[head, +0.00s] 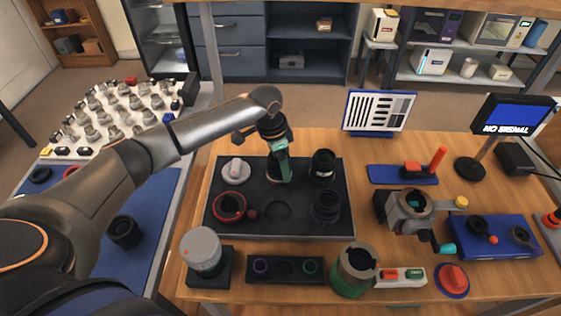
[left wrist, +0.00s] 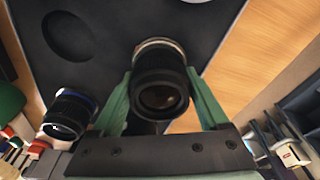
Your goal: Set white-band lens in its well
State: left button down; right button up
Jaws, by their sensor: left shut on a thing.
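The white-band lens (left wrist: 160,88) is a black barrel with a pale band at its far end. In the left wrist view it sits between the green fingers of my left gripper (left wrist: 158,100), which is shut on it. In the head view my left gripper (head: 280,165) points down over the back middle of the dark tray (head: 250,233), and the lens is hard to make out there. I cannot tell whether the lens touches the tray. An empty round well (head: 277,210) lies in front of the gripper; a round well (left wrist: 68,37) also shows in the left wrist view.
Two black lenses (head: 322,166) (head: 326,206) stand on the tray's right side. A red ring part (head: 229,207) and a grey knobbed disc (head: 236,172) lie at its left. A blue-band lens (left wrist: 68,114) shows in the left wrist view. A clamp fixture (head: 410,210) stands right of the tray.

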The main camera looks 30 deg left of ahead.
pick_arm(q)
grip_release()
jog(key=shift+f, duration=0.1)
jog(key=r, duration=0.4)
jog(key=s+r, duration=0.1)
jog(key=r, duration=0.3)
jog(key=a+r, duration=0.1)
jog(key=r, duration=0.2)
jog(key=shift+s+r+p, duration=0.15)
jog(key=shift+r+p, duration=0.15)
jog(key=shift+r, duration=0.1)
jog(key=shift+a+r, duration=0.1)
jog(key=shift+r, duration=0.25)
jog(key=shift+s, duration=0.1)
